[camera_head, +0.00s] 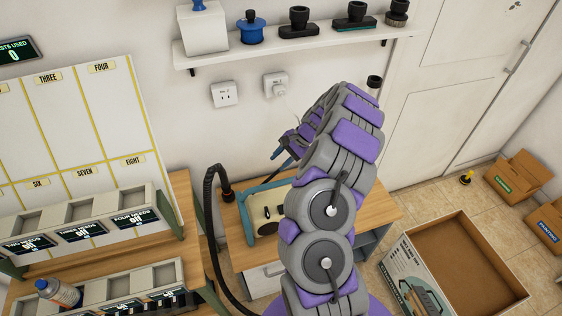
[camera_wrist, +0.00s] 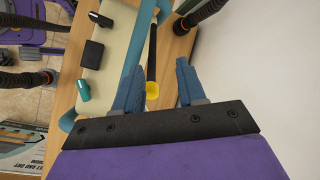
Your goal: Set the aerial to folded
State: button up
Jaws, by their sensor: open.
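The aerial is a black rod (camera_wrist: 152,55) with a yellow tip (camera_wrist: 152,90), seen in the wrist view alongside a cream device (camera_wrist: 113,35) with a teal frame. In the head view the device (camera_head: 262,212) sits on a wooden table, partly hidden by my arm. My gripper (camera_wrist: 160,66) is open, with blue fingers. The aerial's yellow end shows between the fingers, nearer the left one; I cannot tell whether it touches. The gripper (camera_head: 284,155) also shows small in the head view, above the device's back edge.
A black hose (camera_head: 211,240) curves left of the table. Black and teal knobs show on the device. A shelf (camera_head: 290,42) with several items is on the wall above. A cardboard box (camera_head: 465,258) stands on the floor at right. A rack of trays (camera_head: 80,215) is at left.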

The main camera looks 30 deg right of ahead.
aim_at(268, 180)
jog(key=shift+a+r+n, duration=0.1)
jog(key=shift+a+n, duration=0.25)
jog(key=shift+n, duration=0.15)
jog(key=s+a+r+n+t+h+p, duration=0.1)
jog(key=s+a+r+n+h, duration=0.15)
jog(key=n, duration=0.85)
jog(key=s+a+r+n+t+h, duration=0.1)
jog(key=s+r+n+h, duration=0.2)
jog(key=n, duration=0.8)
jog(key=s+a+r+n+h+p, duration=0.1)
jog(key=r+n+h, duration=0.3)
jog(key=n, duration=0.7)
jog(key=shift+m+h, duration=0.3)
jog(key=shift+h, duration=0.05)
jog(key=b+x, duration=0.1)
jog(key=x, duration=0.4)
jog(key=b+x, duration=0.2)
jog(key=x, duration=0.4)
jog(key=b+x, duration=0.1)
jog(key=x, duration=0.5)
jog(key=shift+s+a+f, duration=0.2)
jog(key=shift+s+a, duration=0.1)
jog(key=shift+w+d+f+b, duration=0.2)
jog(key=shift+w+f+b, duration=0.15)
jog(key=shift+f+b, duration=0.1)
grip_shut()
